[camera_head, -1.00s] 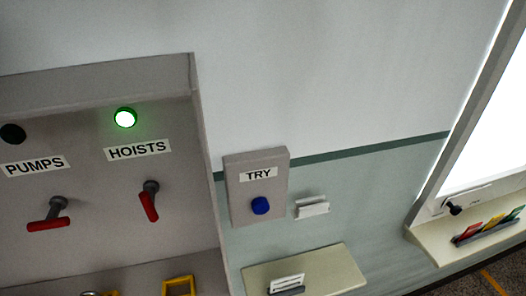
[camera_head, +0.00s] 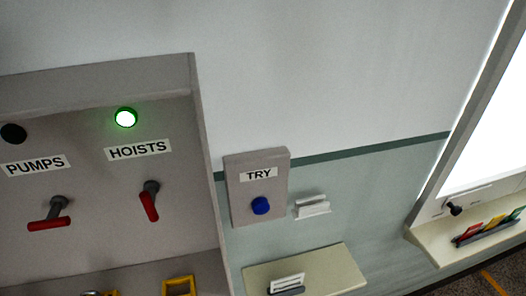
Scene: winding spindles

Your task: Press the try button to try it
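The TRY box (camera_head: 241,200) is a grey box on the wall, right of the switch panel. It carries a white label reading TRY (camera_head: 258,174) and a round blue button (camera_head: 261,205) below the label. Nothing touches or covers the button. Neither of my grippers is in the head view.
A grey recessed panel (camera_head: 95,215) at left has red-handled switches for PUMPS (camera_head: 48,223) and HOISTS (camera_head: 149,205). The HOISTS lamp (camera_head: 125,118) glows green; the PUMPS lamp (camera_head: 13,133) is dark. A cream shelf (camera_head: 335,268) juts out below the box. A white holder (camera_head: 312,207) is beside it.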

